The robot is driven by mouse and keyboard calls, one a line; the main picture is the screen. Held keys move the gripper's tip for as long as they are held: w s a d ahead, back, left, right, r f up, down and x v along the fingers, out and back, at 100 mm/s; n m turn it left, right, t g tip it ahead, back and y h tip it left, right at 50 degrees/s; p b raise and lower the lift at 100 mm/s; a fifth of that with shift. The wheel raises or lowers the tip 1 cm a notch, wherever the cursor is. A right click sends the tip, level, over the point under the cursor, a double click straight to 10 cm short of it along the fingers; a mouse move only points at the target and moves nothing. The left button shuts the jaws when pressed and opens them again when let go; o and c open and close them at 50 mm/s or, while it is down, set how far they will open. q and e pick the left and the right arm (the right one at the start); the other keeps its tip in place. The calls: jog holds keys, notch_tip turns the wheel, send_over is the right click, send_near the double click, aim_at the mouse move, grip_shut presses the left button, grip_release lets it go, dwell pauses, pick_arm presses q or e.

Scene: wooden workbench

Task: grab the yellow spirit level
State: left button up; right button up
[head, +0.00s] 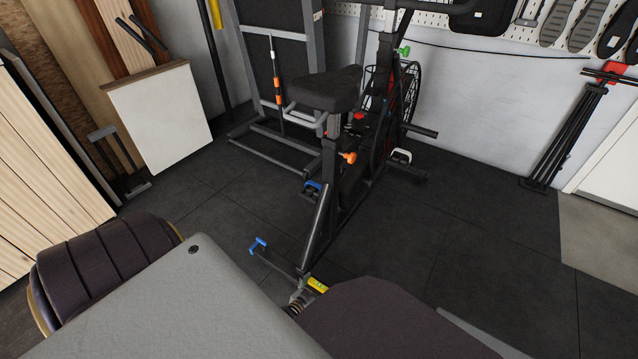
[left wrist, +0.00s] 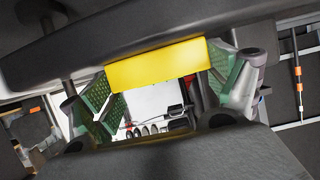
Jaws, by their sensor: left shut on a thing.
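The yellow spirit level (head: 317,284) shows as a small yellow piece at the bottom middle of the head view. In the left wrist view its yellow face (left wrist: 157,66) spans the space between the green finger pads. My left gripper (left wrist: 160,82) is shut on it. In the head view the gripper (head: 303,296) is small and partly hidden behind a dark rounded part in front. The rest of the level is hidden, so I cannot tell its full length. My right gripper is not in view.
An exercise bike (head: 330,140) stands beyond the gripper on the dark floor (head: 465,235). A bar with a blue end (head: 258,246) lies close to the gripper. A white panel (head: 160,112) and wooden boards (head: 40,165) lean at the left. The floor at right is clear.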

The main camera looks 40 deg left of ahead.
aim_at(318, 286)
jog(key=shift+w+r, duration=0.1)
pick_arm(q)
jog(key=shift+r, duration=0.35)
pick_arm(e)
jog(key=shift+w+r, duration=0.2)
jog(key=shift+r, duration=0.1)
pick_arm(q)
notch_tip(318, 286, up, 8)
jog(key=p, duration=0.6)
jog(key=shift+r, duration=0.15)
jog(key=shift+r+p, duration=0.25)
jog(key=shift+p, duration=0.15)
jog(key=shift+r, duration=0.3)
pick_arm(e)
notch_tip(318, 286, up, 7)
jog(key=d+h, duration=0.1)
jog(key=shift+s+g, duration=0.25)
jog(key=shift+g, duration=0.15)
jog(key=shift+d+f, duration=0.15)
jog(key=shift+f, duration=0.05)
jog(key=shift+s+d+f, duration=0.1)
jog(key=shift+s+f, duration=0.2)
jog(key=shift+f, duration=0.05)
